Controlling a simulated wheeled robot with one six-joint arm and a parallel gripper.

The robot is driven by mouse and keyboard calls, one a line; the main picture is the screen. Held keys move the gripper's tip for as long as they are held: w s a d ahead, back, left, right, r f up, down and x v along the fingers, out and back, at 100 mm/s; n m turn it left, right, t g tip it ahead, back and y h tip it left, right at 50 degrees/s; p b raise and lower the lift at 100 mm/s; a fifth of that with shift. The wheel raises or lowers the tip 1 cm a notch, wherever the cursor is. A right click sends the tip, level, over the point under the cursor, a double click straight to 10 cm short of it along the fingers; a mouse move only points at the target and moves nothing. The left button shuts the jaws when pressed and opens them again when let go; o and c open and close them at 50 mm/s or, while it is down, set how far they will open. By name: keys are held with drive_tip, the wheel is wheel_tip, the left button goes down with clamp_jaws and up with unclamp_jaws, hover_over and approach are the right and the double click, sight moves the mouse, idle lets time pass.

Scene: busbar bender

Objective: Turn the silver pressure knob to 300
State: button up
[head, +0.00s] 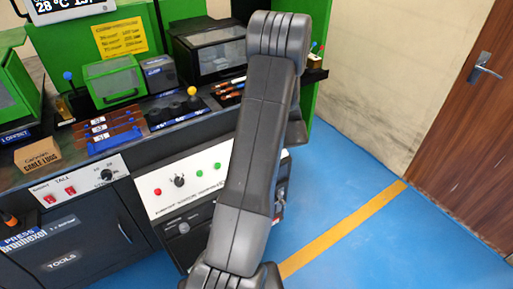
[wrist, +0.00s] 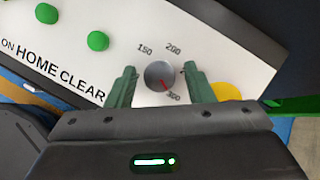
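The silver pressure knob (wrist: 159,75) is in the middle of the wrist view, on a white panel. Its red pointer mark points to the lower right, toward the printed 300. The labels 150 and 200 are printed above it. My gripper (wrist: 160,72) is open, with one green finger on each side of the knob. A small gap shows between each finger and the knob. In the head view my arm hides both the knob and my gripper.
Two green buttons (wrist: 97,41) lie left of the knob, and a yellow round part (wrist: 226,92) shows beside the right finger. In the head view the white control panel (head: 160,207) has a black selector (head: 179,181). Blue floor (head: 350,215) is free at right.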

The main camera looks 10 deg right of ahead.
drive_tip(key=shift+r, duration=0.1)
drive_tip(key=p+v, duration=0.1)
drive_tip(key=v, duration=1.2)
drive_tip(key=shift+s+d+r, duration=0.15)
drive_tip(key=shift+s+r, duration=0.05)
drive_tip(key=shift+r, duration=0.05)
drive_tip(key=shift+f, duration=0.1)
drive_tip(key=b+x, duration=0.1)
drive_tip(key=x, duration=1.2)
drive_tip(key=shift+w+f, duration=0.25)
